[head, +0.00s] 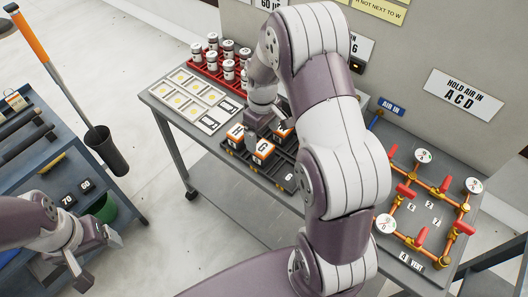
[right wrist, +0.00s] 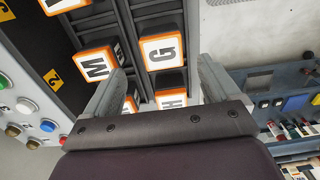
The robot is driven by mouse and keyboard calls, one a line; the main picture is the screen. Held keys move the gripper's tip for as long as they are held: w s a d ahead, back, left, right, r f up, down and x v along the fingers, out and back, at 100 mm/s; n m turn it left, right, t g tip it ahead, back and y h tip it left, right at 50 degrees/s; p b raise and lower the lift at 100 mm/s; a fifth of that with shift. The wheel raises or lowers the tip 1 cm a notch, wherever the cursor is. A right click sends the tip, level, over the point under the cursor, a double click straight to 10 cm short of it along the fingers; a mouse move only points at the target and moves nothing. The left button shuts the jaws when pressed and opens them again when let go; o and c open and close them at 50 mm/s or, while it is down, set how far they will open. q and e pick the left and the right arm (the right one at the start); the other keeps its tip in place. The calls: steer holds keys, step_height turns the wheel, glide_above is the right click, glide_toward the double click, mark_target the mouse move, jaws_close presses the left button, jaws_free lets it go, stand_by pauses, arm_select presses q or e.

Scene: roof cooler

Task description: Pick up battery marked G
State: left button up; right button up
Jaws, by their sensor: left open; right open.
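The battery marked G (head: 262,150) is a block with an orange-and-white top, standing in a dark slotted rack (head: 283,172) on the table. In the right wrist view, the G battery (right wrist: 162,48) lies between and just beyond the fingertips. My right gripper (head: 263,128) is open above the rack; its fingers also show in the right wrist view (right wrist: 160,66). No contact with G can be made out. The M battery (right wrist: 97,65) is beside the left finger, and the H battery (right wrist: 172,98) is nearer the palm. My left gripper (head: 100,262) is open and empty at the lower left.
A red tray (head: 205,68) of small jars and a white card board (head: 196,97) are behind the rack. Copper piping with red valves and gauges (head: 425,205) stands to the right. A blue cart (head: 60,180) with a green bin (head: 103,207) is at left.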

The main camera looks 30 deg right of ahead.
mark_target(263, 147)
steer(key=shift+s+f, duration=0.2)
steer(key=shift+f, duration=0.3)
steer(key=shift+s+f, duration=0.15)
steer(key=shift+f, duration=0.3)
step_height(263, 147, down, 5)
steer(key=shift+w+f+p, duration=0.1)
steer(key=shift+f+p, duration=0.1)
steer(key=shift+p, duration=0.45)
steer(key=shift+a+r, duration=0.1)
steer(key=c, duration=1.3)
